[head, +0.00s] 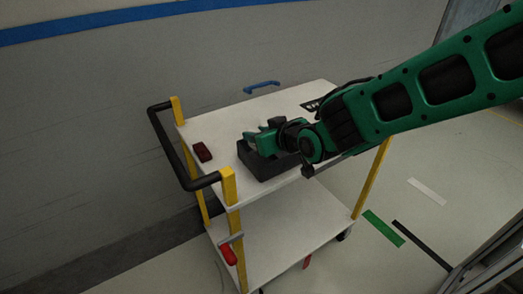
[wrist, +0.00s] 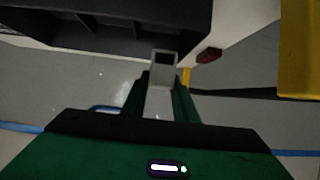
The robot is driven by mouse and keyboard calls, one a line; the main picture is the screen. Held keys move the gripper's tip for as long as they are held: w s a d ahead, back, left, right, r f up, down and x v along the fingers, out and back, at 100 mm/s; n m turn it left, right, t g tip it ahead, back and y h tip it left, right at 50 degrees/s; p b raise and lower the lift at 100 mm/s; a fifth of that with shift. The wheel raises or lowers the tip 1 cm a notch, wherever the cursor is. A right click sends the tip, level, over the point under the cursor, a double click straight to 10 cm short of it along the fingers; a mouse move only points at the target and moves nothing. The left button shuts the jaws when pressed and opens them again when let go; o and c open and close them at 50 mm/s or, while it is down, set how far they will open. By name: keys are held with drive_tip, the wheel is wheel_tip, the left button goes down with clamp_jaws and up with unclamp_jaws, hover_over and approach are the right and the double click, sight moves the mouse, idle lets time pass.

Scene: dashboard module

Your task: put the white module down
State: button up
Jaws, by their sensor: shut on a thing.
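My gripper (head: 258,141) is over the black bin (head: 268,168) on the cart's top shelf, its green fingers level with the bin's opening in the head view. In the wrist view it is shut on the white module (wrist: 160,88), a pale narrow piece with a dark square at its end, held between the green fingers. In the head view the module is mostly hidden by the gripper. In the wrist view the dark bin (wrist: 110,25) fills the top left, close to the module's end; I cannot tell whether they touch.
The white cart top (head: 225,185) has free room around the bin. A dark red block (head: 202,152) lies left of the bin, also in the wrist view (wrist: 208,55). A blue handle (head: 262,87) shows behind. Yellow posts (head: 229,185) and a black push bar (head: 170,145) rise at the left.

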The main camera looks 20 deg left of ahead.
drive_tip(key=shift+w+d+f, duration=0.2)
drive_tip(key=shift+d+f, duration=0.05)
drive_tip(key=shift+f, duration=0.35)
drive_tip(key=shift+w+d+f, duration=0.15)
drive_tip(key=shift+d+f, duration=0.05)
drive_tip(key=shift+f, duration=0.4)
wheel_tip(320, 180, down, 4)
drive_tip(key=shift+r, duration=0.25)
drive_tip(key=o, duration=0.8)
drive_tip(key=shift+f, duration=0.1)
